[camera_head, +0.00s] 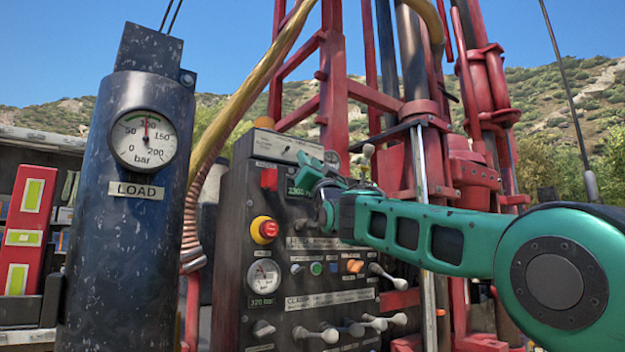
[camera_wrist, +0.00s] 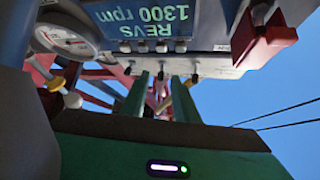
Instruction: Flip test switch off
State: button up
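A dark control panel (camera_head: 230,225) stands in the middle of the head view. Small toggle switches sit along its upper part, and in the wrist view they show as a row, with one toggle (camera_wrist: 161,72) between my fingertips. I cannot read which one is the test switch, nor its position. My gripper (camera_head: 312,172) is at the panel's upper right, in front of the display. In the wrist view my gripper (camera_wrist: 162,90) shows two green fingers apart, with a gap between them. They are close to the toggles; contact cannot be told.
The wrist view shows a display (camera_wrist: 145,22) reading REVS 1300 rpm and a red switch (camera_wrist: 262,38). The panel also carries a red emergency button (camera_head: 265,230), a gauge (camera_head: 263,276) and several levers (camera_head: 330,334). A black load cylinder (camera_head: 130,230) stands left.

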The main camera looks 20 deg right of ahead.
jog(key=v, duration=0.9)
jog(key=shift+s+f, duration=0.15)
jog(key=shift+f, duration=0.1)
jog(key=shift+d, duration=0.1)
